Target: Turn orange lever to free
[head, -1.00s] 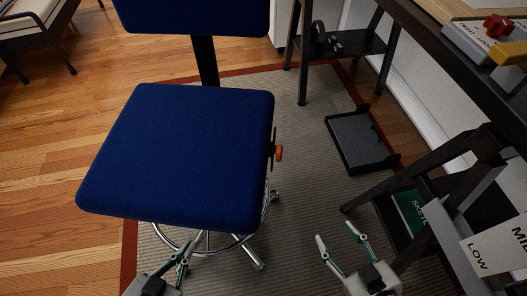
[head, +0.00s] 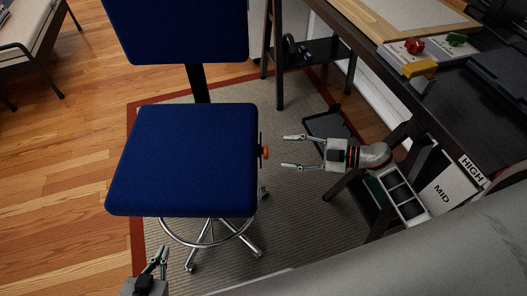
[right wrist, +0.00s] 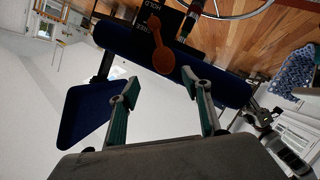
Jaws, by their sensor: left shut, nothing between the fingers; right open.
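The orange lever (head: 265,152) sits on the right side of the blue chair seat (head: 185,155). In the right wrist view the lever (right wrist: 160,55) lies over a black plate (right wrist: 178,22) with white lettering that reads HOLD and FREE, upside down and partly covered. My right gripper (head: 284,151) is open and empty, to the right of the lever, its fingers pointing left towards it. In the right wrist view the lever shows just beyond and between the fingertips (right wrist: 160,76), apart from them. My left gripper (head: 162,254) is shut and empty, low in front of the chair.
A dark desk (head: 440,110) stands at the right with a red knob (head: 414,46) and a yellow block (head: 420,69) on it. The chair's chrome base (head: 207,238) stands on the striped rug (head: 290,215).

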